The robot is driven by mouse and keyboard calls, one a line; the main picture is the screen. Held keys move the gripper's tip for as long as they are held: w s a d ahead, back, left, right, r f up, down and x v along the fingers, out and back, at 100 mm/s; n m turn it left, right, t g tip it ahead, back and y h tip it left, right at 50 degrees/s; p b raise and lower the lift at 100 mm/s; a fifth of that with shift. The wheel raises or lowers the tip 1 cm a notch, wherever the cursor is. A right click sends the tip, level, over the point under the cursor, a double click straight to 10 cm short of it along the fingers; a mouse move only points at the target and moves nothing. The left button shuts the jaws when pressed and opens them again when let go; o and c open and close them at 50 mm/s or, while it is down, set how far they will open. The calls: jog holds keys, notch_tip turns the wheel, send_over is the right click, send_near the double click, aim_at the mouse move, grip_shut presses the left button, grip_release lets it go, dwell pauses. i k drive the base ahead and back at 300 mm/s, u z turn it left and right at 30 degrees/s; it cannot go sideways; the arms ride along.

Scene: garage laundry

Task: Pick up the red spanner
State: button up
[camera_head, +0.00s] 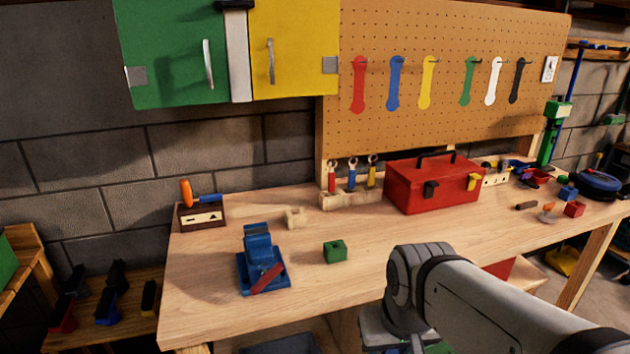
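A flat red spanner shape (358,85) is on the pegboard, at the left end of a row of coloured ones. I cannot tell whether it is a hanging tool or a painted outline. Below it, a red-handled tool with a metal head (332,178) stands upright in a wooden block (350,200) on the workbench (400,228), left of blue and yellow ones. It looks like a small spanner. My arm reaches in from the lower right, in front of the bench. My gripper's fingers do not show; the lower frame edge cuts off the arm's end.
A red toolbox (435,190) stands right of the wooden block. A blue vise (260,262) with a red bar, a green block (335,251) and a wooden piece (295,217) are on the left. Small items crowd the right end. The front middle is clear.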

aim_at(332, 175)
jog(key=i, duration=0.9)
jog(key=u, duration=0.05)
